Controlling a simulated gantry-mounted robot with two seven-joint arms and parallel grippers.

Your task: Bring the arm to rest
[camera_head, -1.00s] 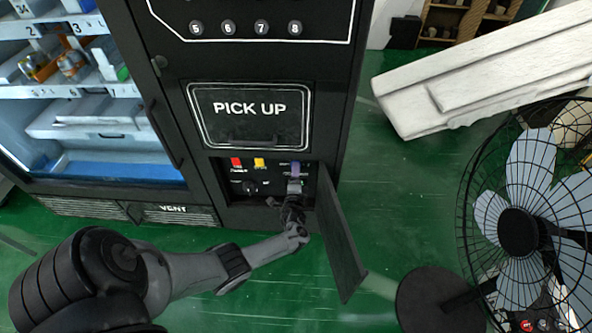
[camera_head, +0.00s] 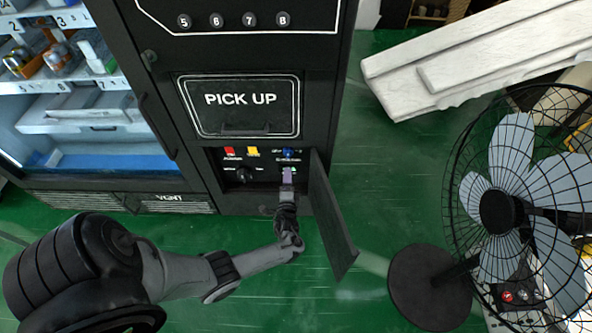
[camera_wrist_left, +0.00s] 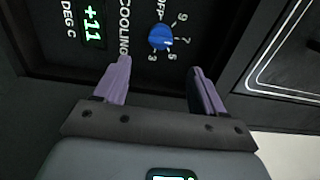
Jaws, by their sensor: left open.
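My left gripper (camera_head: 287,182) is in front of the open control compartment at the bottom of the black vending machine (camera_head: 262,60). In the left wrist view its two purple fingers (camera_wrist_left: 158,85) are apart with nothing between them. Beyond the fingertips is a blue knob (camera_wrist_left: 161,38) on the panel, beside the word COOLING and a display reading +11. The knob also shows in the head view (camera_head: 288,154), just above the gripper, and a gap separates it from the fingers. My right gripper is not in view.
The compartment's open door (camera_head: 332,215) stands right beside my left arm. A red switch (camera_head: 229,151), a yellow switch (camera_head: 252,151) and a black knob (camera_head: 243,175) are on the panel. A black fan (camera_head: 497,212) stands at right, white slabs (camera_head: 400,85) behind it. Green floor is clear in front.

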